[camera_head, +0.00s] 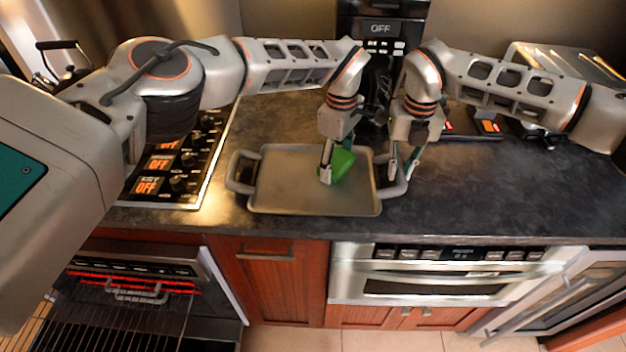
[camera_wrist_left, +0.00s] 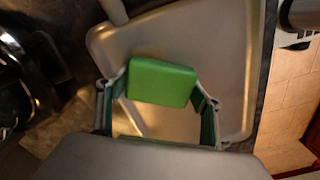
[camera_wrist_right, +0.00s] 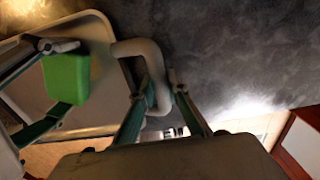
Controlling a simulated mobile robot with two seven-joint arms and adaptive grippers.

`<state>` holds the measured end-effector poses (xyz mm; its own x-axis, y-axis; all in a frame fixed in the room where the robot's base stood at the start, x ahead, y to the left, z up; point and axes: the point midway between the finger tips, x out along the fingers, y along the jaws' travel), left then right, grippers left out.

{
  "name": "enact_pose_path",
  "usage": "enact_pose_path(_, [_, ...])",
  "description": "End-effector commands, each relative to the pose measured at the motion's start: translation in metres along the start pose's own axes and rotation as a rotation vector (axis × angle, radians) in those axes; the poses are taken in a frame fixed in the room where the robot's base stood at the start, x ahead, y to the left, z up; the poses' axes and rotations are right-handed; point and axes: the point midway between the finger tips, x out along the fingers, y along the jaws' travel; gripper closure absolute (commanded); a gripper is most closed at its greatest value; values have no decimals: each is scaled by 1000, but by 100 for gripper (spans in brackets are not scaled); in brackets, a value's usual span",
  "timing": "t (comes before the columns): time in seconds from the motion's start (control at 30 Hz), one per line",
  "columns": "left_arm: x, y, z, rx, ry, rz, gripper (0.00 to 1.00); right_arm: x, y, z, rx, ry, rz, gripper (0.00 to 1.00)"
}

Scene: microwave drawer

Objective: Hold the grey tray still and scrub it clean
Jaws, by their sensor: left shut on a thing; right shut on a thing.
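The grey tray (camera_head: 290,185) lies flat on the dark counter, with a loop handle at each short end. My left gripper (camera_head: 332,172) is over the right half of the tray, shut on a green sponge (camera_head: 344,162). The sponge also shows between the fingers in the left wrist view (camera_wrist_left: 162,81); whether it touches the tray I cannot tell. My right gripper (camera_head: 398,172) is at the tray's right end, shut on the right handle (camera_wrist_right: 150,65), which passes between its fingers in the right wrist view.
A stove control panel (camera_head: 175,165) with "OFF" displays is left of the tray. A black appliance (camera_head: 383,30) stands behind. An open oven (camera_head: 140,285) with racks is below left. A built-in steel oven (camera_head: 450,275) is below the counter.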

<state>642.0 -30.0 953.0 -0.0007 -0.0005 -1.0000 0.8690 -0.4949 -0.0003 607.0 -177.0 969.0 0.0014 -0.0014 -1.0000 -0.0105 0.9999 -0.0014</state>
Motion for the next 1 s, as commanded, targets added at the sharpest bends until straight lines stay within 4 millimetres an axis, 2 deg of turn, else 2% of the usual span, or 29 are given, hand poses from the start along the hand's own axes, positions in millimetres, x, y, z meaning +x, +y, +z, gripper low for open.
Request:
enact_pose_path(0.03, [-2,-1,13,14,-12,1,55,-2,14,-5,-30,1,12,100])
enact_pose_path(0.23, [-2,-2,10,16,-11,1,55,-2,14,-5,-29,2,11,100])
enact_pose_path(0.6, [1,-11,-8,14,-6,1,55,-1,11,-4,-22,1,6,100])
enact_pose_path(1.0, [-3,-10,-12,10,-2,2,55,-1,7,-2,-12,1,2,100])
